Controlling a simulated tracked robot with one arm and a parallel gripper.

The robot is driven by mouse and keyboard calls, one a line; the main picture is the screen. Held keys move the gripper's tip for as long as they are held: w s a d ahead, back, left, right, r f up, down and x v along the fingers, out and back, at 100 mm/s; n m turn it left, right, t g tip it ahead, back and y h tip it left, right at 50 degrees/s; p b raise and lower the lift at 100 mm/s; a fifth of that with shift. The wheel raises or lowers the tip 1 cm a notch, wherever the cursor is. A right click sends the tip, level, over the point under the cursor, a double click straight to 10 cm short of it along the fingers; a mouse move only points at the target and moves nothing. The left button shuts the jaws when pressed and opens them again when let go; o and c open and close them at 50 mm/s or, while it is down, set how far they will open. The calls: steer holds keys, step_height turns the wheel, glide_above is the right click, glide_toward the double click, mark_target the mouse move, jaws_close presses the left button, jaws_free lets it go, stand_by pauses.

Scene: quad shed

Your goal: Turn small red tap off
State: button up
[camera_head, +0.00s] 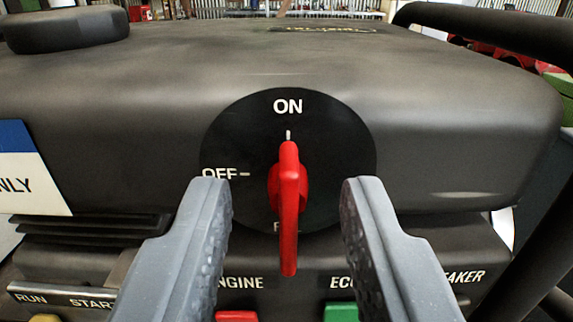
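The small red tap (288,205) sits at the centre of a round black dial (340,130) on the front of a dark grey machine body. Its handle stands upright, with its top at the white mark under "ON". "OFF" is printed at the left of the dial. Lettering below the tap is partly hidden by the handle. My gripper (286,205) is open, with one grey finger on each side of the tap. Both fingers show a clear gap to the handle, and nothing is held.
Below the dial is a panel with a red switch (236,316), a green switch (341,312) and labels partly hidden by my fingers. A black tubular bar (480,18) runs along the right. A round cap (65,30) is at upper left, and a blue-and-white label (30,170) is at left.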

steer(key=shift+w, duration=0.35)
